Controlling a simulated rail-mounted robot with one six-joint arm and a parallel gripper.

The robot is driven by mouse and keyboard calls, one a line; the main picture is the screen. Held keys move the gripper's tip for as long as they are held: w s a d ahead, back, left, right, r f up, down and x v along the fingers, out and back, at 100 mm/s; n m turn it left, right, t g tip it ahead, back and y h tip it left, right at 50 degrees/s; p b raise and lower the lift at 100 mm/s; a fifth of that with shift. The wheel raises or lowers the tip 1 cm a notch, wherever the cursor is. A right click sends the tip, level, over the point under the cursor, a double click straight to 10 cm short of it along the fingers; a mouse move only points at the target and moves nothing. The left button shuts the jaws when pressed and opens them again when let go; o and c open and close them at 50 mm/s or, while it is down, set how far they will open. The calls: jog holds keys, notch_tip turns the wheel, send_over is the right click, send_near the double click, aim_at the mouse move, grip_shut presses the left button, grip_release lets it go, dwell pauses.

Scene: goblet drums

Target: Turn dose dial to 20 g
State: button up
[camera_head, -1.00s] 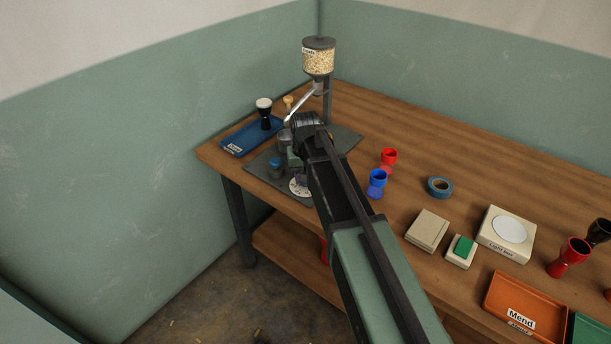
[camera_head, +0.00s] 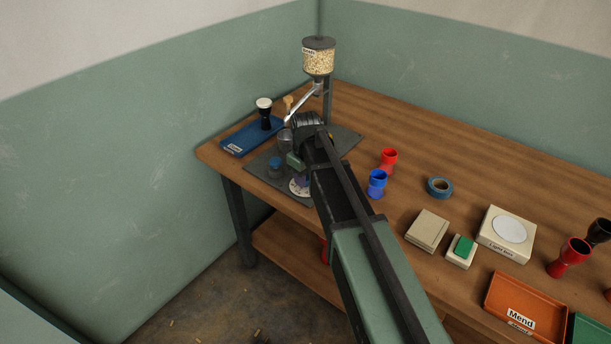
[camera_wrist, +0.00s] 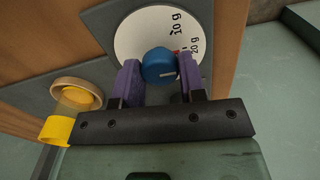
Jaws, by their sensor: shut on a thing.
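The dose dial is a white round plate (camera_wrist: 135,37) with a blue knob (camera_wrist: 158,64) at its middle. In the wrist view the printed marks 10 g and 20 g show on its right side. A small red mark (camera_wrist: 178,53) shows beside the knob, near the 20 g side, partly hidden by a finger. A short pale line lies on the knob's face. My gripper (camera_wrist: 160,79) has its purple fingers shut on the knob, one on each side. In the head view the dial plate (camera_head: 296,188) shows at the mat's front, partly hidden by my gripper.
The grain hopper (camera_head: 318,60) on its post stands behind my wrist. A blue tray (camera_head: 238,139) with a black goblet drum (camera_head: 264,112) is to the left. Red (camera_head: 388,159) and blue (camera_head: 377,184) cups stand close to the right of my arm.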

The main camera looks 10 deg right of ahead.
dwell(0.4)
jog(key=o, duration=0.9)
jog(key=shift+r, duration=0.15)
notch_tip(320, 180, up, 11)
jog(key=p, duration=1.1)
jog(key=shift+f, duration=0.2)
